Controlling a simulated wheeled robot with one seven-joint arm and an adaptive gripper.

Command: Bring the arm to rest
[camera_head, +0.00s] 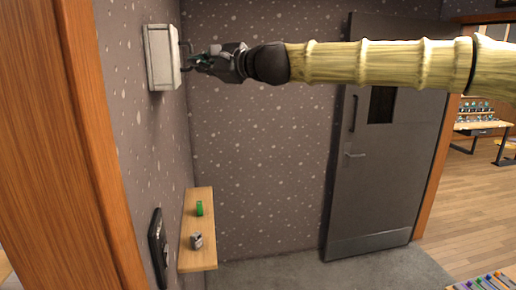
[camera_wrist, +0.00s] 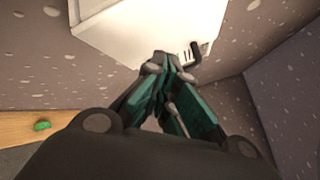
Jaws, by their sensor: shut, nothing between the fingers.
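My gripper (camera_head: 192,63) is at the end of my outstretched arm, high up at the left wall in the head view. Its fingers are shut with nothing between them. A white box (camera_head: 162,57) is fixed on that wall, and the fingertips are close in front of its face. In the wrist view my gripper (camera_wrist: 165,68) points at the white box (camera_wrist: 125,30), with a dark handle-like part (camera_wrist: 196,52) beside the fingertips. I cannot tell whether the fingers touch the box.
Below, a wooden shelf (camera_head: 200,255) on the left wall holds a green object (camera_head: 199,209) and a small grey item (camera_head: 196,241). A dark wall panel (camera_head: 157,245) is beside it. A grey door (camera_head: 385,150) stands behind my arm. Pens (camera_head: 485,282) lie at lower right.

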